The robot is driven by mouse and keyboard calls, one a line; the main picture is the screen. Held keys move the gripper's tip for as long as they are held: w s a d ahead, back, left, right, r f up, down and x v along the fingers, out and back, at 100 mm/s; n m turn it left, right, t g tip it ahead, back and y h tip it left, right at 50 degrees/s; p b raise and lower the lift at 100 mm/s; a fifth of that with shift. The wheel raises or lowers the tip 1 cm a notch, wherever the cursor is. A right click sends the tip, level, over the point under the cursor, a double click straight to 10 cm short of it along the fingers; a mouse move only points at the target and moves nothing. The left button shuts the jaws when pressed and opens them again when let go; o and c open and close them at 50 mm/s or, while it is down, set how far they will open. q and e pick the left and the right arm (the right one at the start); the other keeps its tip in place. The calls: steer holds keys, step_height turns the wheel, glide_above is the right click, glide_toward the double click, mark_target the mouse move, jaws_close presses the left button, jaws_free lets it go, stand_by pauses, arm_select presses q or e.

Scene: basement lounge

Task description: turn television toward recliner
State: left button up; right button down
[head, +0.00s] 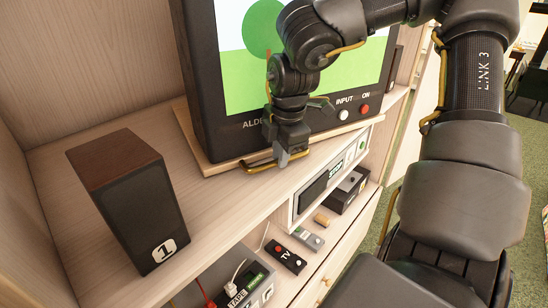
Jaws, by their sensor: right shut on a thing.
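The television (203,75) is a dark-cased set with a green-and-white picture on its screen. It stands upright on a thin wooden board (207,166) on the cabinet shelf, with its screen facing the front right. The fingertips are partly hidden by the gripper's own body. My arm covers part of the screen. My left gripper is not in view. I cannot make out a recliner.
A dark speaker (150,217) marked 1 stands on the shelf at left. A silver player (330,178) sits below the shelf edge. A TV remote (286,257), a grey remote (308,238) and a tape unit (245,290) lie lower. Green carpet (518,150) is at right.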

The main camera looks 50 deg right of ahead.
steer(key=c, duration=1.6)
jaws_free()
steer(key=shift+w+a, duration=0.1)
steer(key=shift+a, duration=0.05)
steer(key=shift+o, duration=1)
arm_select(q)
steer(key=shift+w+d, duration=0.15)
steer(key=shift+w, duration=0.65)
arm_select(e)
steer(key=shift+w, duration=0.1)
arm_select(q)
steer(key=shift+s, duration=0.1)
